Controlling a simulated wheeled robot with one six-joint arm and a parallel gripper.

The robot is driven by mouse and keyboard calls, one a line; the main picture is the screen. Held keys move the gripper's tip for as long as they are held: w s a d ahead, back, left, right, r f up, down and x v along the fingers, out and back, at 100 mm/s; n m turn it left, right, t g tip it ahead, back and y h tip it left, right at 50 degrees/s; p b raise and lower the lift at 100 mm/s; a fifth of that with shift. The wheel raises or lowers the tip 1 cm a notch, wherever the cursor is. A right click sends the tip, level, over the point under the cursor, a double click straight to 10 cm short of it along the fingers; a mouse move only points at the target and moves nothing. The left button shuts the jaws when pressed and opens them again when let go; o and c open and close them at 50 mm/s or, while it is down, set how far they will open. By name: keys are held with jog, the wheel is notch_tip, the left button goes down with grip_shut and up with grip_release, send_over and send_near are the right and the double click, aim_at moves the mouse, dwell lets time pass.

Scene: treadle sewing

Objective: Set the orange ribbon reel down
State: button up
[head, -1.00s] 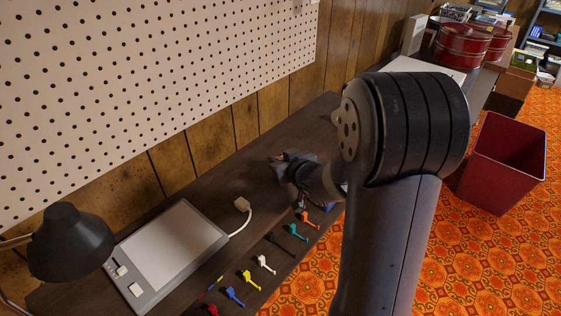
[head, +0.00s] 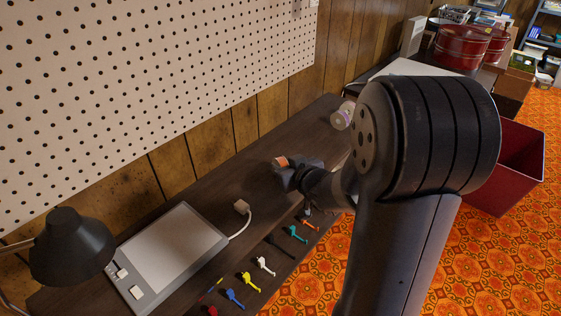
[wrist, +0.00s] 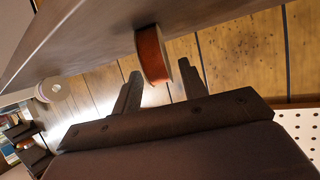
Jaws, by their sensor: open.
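The orange ribbon reel (head: 281,161), an orange band with pale rims, is at the far side of the dark tabletop by the wood-panelled wall. In the wrist view the reel (wrist: 153,55) meets the tabletop (wrist: 90,45), which appears tilted across the top. My gripper (wrist: 160,70) is open, with one finger on each side of the reel's near end. A gap shows between the reel and each finger. In the head view my gripper (head: 284,172) is small and dark beside the reel, and its fingers are hard to make out.
A pale spool (head: 344,116) stands farther right along the tabletop. A drawing tablet (head: 168,255) with a white cable plug (head: 241,206) and a black lamp (head: 70,245) are at left. Several coloured clips (head: 263,265) line the front edge. A red bin (head: 515,165) stands on the floor.

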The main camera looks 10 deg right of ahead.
jog(key=p+v, duration=0.2)
jog(key=v, duration=0.6)
jog(key=shift+s, duration=0.35)
